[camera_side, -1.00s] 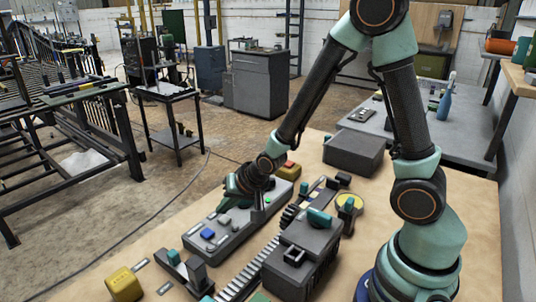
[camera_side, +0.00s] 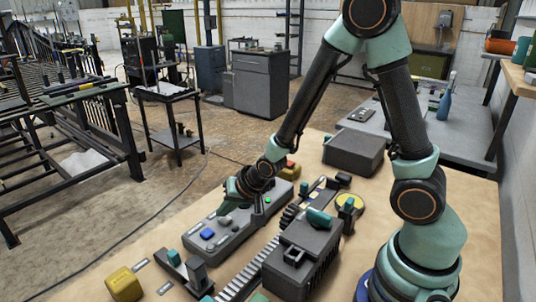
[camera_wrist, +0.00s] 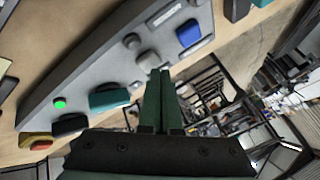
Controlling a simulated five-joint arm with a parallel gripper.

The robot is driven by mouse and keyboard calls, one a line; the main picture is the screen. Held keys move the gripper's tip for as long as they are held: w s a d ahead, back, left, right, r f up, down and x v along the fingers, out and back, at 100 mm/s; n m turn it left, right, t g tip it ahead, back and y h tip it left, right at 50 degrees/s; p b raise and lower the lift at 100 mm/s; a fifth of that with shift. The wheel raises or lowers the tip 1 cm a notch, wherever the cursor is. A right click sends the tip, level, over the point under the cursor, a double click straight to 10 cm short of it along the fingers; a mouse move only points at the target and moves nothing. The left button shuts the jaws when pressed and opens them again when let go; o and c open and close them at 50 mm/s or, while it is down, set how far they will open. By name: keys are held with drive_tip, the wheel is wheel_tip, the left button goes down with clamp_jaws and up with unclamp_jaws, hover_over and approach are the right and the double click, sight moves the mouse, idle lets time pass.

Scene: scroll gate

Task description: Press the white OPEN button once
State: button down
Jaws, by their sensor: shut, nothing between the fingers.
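The grey control panel (camera_side: 246,223) lies on the wooden table, and it fills the upper left of the wrist view (camera_wrist: 92,74). A pale knob (camera_wrist: 148,59) sits right by my fingertips. I cannot read any label, so I cannot tell which one is OPEN. My gripper (camera_wrist: 160,72) is shut and empty, tips pointing down at the panel. In the side view my gripper (camera_side: 223,208) covers part of the panel's middle. Contact cannot be told.
A yellow block (camera_side: 123,284) stands at the table's front left. A toothed rack (camera_side: 245,272) and a dark grey housing (camera_side: 296,262) lie right of the panel. A red-topped yellow block (camera_side: 289,169) is behind it. A dark box (camera_side: 354,152) stands at the back.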

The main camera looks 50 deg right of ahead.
sight(226, 220)
drive_tip(key=shift+f, duration=0.55)
idle(0.5)
drive_tip(key=shift+r, duration=1)
drive_tip(key=shift+r, duration=2.5)
